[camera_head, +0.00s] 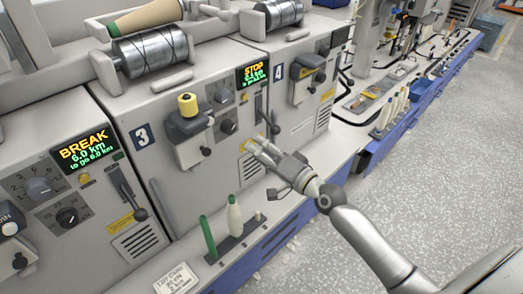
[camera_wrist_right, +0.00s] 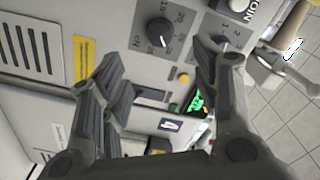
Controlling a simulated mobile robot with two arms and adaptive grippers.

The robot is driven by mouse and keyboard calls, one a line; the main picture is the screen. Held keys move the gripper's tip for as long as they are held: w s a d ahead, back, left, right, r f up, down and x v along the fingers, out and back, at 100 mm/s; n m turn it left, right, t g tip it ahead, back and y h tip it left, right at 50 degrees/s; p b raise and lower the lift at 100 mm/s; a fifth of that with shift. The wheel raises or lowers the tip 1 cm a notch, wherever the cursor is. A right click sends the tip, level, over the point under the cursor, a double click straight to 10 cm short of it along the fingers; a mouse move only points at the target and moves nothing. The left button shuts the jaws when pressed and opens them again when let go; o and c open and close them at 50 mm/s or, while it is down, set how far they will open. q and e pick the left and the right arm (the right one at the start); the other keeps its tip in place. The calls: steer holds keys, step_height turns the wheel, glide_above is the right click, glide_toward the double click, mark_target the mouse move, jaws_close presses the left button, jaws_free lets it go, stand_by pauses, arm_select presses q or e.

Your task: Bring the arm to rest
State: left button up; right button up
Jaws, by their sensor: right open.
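My right arm reaches in from the lower right in the head view. Its gripper (camera_head: 257,147) hangs in front of the grey machine front, near the panel below the "STOP" display. The right wrist view shows the two dark fingers (camera_wrist_right: 163,70) spread apart with nothing between them. Behind them are a panel with a black dial (camera_wrist_right: 160,32), a small yellow button and a lit green display (camera_wrist_right: 195,102). I cannot tell how close the fingertips are to the panel. My left gripper is in neither view.
Below my right gripper, a dark bobbin tray (camera_head: 222,258) on the ledge holds a green tube (camera_head: 208,238) and a white bobbin (camera_head: 235,216). A "BREAK" display (camera_head: 84,150) is lit at left. Another tray of bobbins stands at right. Open speckled floor (camera_head: 440,160) lies right.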

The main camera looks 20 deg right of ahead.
steer(key=s+a+f+n+g+h, duration=0.1)
steer(key=s+f+n+g, duration=0.15)
steer(key=s+f, duration=0.6)
steer(key=s+a+f+n+g+h, duration=0.15)
steer(key=s+f+g, duration=0.25)
steer(key=f, duration=1)
steer(key=s+a+f+n+g+h, duration=0.1)
steer(key=s+f+n+g, duration=0.4)
steer(key=f, duration=0.6)
steer(key=s+f+n+g+h, duration=0.1)
steer(key=s+f, duration=0.3)
steer(key=s, duration=0.3)
steer(key=s+f+g+h, duration=0.1)
steer(key=s+f+g, duration=0.1)
steer(key=s+f, duration=0.45)
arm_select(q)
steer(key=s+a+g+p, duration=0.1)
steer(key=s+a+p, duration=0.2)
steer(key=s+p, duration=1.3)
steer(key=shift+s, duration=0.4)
arm_select(e)
steer(key=s+d+r+g, duration=0.1)
steer(key=s+d, duration=0.2)
steer(key=s, duration=1.5)
steer(key=shift+s+r+n+h, duration=0.15)
steer(key=shift+s+n+h, duration=0.15)
steer(key=shift+s+h, duration=0.1)
